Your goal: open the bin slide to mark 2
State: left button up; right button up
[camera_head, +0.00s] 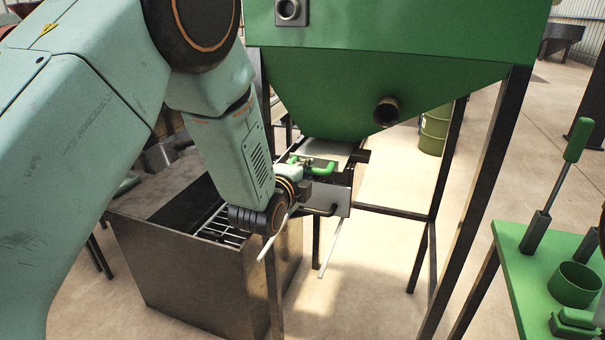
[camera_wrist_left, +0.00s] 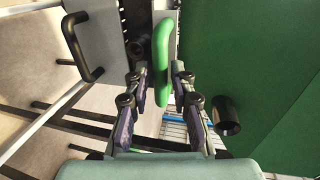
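The bin slide (camera_head: 338,196) is a grey plate on rails under the green hopper. A curved green handle (camera_head: 322,169) stands at the slide; it also shows upright in the left wrist view (camera_wrist_left: 161,50). A black bar handle (camera_head: 322,211) is on the plate's front; it also shows in the left wrist view (camera_wrist_left: 88,48). My left gripper (camera_head: 303,177) is close to the green handle. In the left wrist view its two fingers (camera_wrist_left: 160,85) are apart, with the green handle's lower part between them. I cannot read any marks. My right gripper is not in view.
The green hopper (camera_head: 390,85) with a dark pipe stub (camera_head: 386,111) stands on dark legs (camera_head: 492,170). A metal box (camera_head: 200,285) with a grating is below my left arm. A green stand (camera_head: 530,265) with a lever is at right. Thin white rods (camera_head: 329,250) stick out below the slide.

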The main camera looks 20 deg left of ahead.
pick_arm(q)
jog(key=v, duration=1.2)
jog(key=shift+s+r, duration=0.15)
jog(key=shift+s, duration=0.15)
